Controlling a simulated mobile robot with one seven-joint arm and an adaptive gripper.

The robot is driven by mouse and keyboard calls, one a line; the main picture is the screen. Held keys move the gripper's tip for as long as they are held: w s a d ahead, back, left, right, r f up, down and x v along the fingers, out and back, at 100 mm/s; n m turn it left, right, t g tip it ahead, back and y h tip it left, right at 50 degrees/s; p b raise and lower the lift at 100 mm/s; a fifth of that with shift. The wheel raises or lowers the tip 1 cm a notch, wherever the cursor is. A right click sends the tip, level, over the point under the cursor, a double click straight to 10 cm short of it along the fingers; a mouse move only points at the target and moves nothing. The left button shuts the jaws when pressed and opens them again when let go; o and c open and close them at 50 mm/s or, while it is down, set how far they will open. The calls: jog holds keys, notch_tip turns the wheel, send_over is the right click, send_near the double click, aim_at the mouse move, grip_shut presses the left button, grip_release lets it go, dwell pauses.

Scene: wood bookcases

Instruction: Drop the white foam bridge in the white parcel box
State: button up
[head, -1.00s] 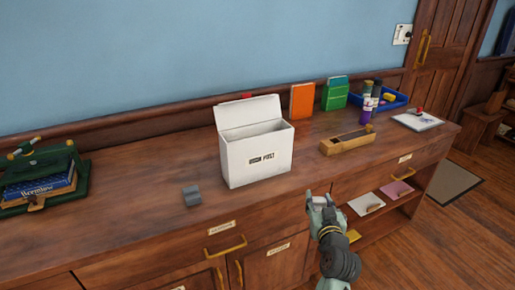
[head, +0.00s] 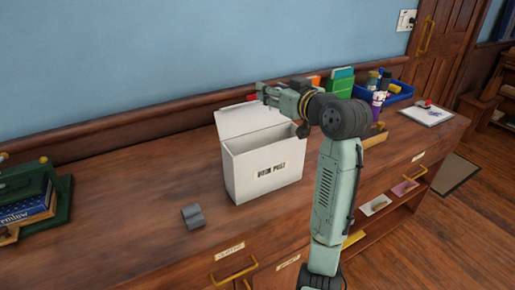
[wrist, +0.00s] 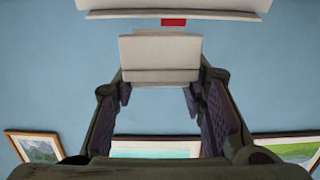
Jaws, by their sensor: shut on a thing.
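The white parcel box (head: 245,175) stands on the wooden cabinet top with its lid (head: 235,118) raised at the back. My gripper (head: 262,91) is above the box, near the upper edge of the lid. In the wrist view, my gripper's fingers (wrist: 158,95) are shut on the white foam bridge (wrist: 160,55), a pale block at their tips. The bridge is not clear in the head view. A white edge at the top of the wrist view appears to be part of the parcel box (wrist: 170,5).
A grey block (head: 193,216) lies left of the box. A green stand with books (head: 30,208) is at far left. A blue tray (head: 400,92), bottles (head: 379,98) and a green book (head: 340,85) stand at the back right, partly behind my arm.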

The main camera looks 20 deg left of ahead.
jog(key=shift+w+a, duration=0.15)
notch_tip(320, 180, down, 6)
jog(key=b, duration=0.4)
jog(key=shift+r, duration=0.1)
jog(key=o, duration=0.8)
jog(key=shift+o, duration=0.2)
jog(key=v, duration=1.2)
